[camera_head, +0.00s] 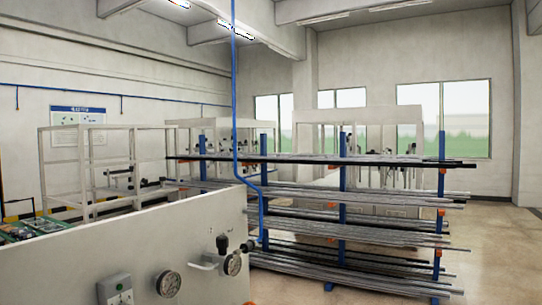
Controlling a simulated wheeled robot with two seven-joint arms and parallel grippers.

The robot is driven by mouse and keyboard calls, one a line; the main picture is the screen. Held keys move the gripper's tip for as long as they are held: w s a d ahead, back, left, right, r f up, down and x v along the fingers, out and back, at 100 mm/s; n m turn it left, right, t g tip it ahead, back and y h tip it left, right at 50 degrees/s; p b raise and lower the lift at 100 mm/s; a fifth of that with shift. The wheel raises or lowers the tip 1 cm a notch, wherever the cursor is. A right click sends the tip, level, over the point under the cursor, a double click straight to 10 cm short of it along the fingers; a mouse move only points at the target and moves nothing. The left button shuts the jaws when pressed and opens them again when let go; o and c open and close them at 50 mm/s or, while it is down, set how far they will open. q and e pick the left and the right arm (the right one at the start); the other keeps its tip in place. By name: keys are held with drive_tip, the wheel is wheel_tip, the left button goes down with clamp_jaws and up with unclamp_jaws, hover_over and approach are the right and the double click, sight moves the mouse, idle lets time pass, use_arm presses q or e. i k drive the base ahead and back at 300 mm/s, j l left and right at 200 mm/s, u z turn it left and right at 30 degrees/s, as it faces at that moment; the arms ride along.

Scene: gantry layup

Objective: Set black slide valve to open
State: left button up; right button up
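A small black valve-like fitting (249,247) sits at the right end of a light grey panel (120,240) in the lower left, where a blue air line (236,110) comes down to it. A black knob (222,242) stands upright just left of it, above a round gauge (232,265). The fittings are small, so I cannot tell which black part slides or whether it is open or closed. Neither of my grippers is in view.
A second gauge (168,284) and a socket box (115,290) are on the panel's face. Behind the panel, a blue-posted rack (343,210) holds long metal bars. Green trays (40,226) lie at the left. Floor at right (500,260) is clear.

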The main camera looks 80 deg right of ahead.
sight(250, 245)
drive_tip(key=z, duration=2.55)
